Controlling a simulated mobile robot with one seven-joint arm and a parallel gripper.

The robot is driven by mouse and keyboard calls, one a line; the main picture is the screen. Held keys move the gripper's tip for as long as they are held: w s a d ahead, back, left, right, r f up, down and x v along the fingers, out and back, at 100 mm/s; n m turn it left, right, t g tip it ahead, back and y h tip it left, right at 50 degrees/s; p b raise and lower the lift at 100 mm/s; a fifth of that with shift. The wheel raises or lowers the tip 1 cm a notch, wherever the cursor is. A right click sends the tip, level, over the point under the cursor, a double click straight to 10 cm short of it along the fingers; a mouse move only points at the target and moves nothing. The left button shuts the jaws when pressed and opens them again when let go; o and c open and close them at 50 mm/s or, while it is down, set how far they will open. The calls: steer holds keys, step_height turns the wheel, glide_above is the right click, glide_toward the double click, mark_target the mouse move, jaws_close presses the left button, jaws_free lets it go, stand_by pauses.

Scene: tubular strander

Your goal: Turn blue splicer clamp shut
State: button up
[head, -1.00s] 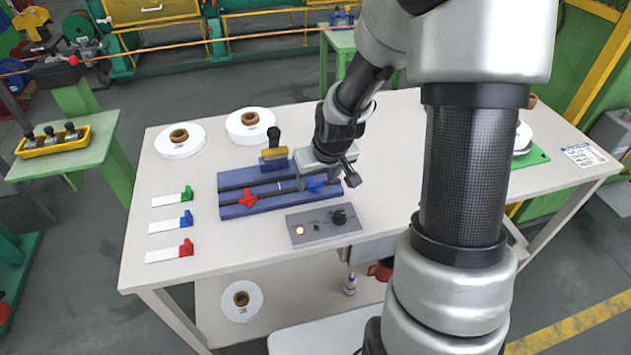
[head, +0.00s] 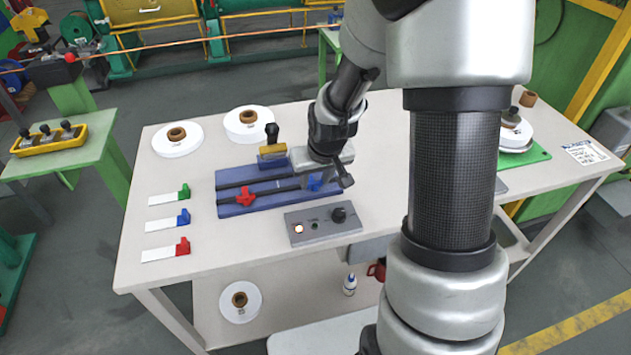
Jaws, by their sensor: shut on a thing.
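The blue splicer clamp (head: 315,183) sits at the right end of the blue splicer base (head: 264,206) on the white table. My gripper (head: 318,178) is over it from above and is shut on it; the hand hides much of the clamp. The red clamp (head: 245,196) stands at the left part of the same base, apart from my gripper. A black-handled yellow block (head: 271,152) stands at the back of the base.
A grey control box (head: 322,222) with a lit lamp and a black knob lies just in front of the splicer. Green, blue (head: 171,220) and red tagged strips lie to the left. White reels (head: 178,139) stand behind. A green mat (head: 530,154) is at the right.

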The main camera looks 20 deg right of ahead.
steer(key=shift+m+b, duration=0.3)
steer(key=shift+m, duration=0.1)
steer(key=o, duration=1.1)
steer(key=shift+c, duration=0.2)
steer(key=shift+r, duration=0.1)
steer(key=p+v, duration=0.2)
steer(key=v, duration=1.5)
steer(key=shift+s+a+r+p, duration=0.15)
steer(key=shift+a+p, duration=0.1)
steer(key=shift+p, duration=0.15)
steer(key=shift+r, duration=0.1)
